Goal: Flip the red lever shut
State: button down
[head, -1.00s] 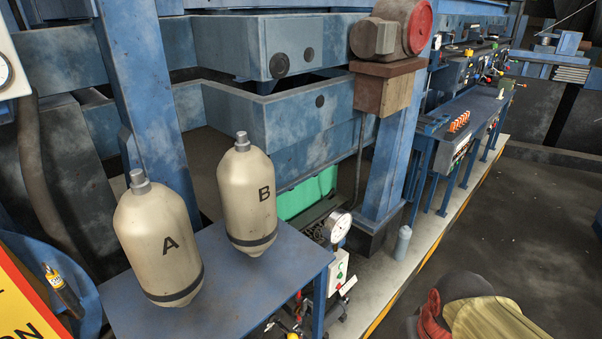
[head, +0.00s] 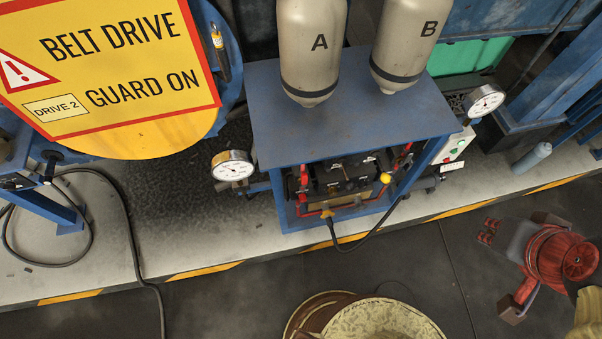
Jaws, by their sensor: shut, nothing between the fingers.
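Red parts show on the valve assembly (head: 345,178) under the blue table. An upright red piece (head: 304,180) stands at its left side, and another red piece (head: 403,160) slants at its right side beside a yellow knob (head: 386,177). I cannot tell which is the red lever, nor whether it is open or shut. The table top hides the rear of the assembly. I cannot make out my gripper in the head view.
A black cable runs from the assembly's front. A yellow belt guard (head: 105,75) is at left.

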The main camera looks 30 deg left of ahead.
aim_at(304, 176)
jog(key=u, duration=1.5)
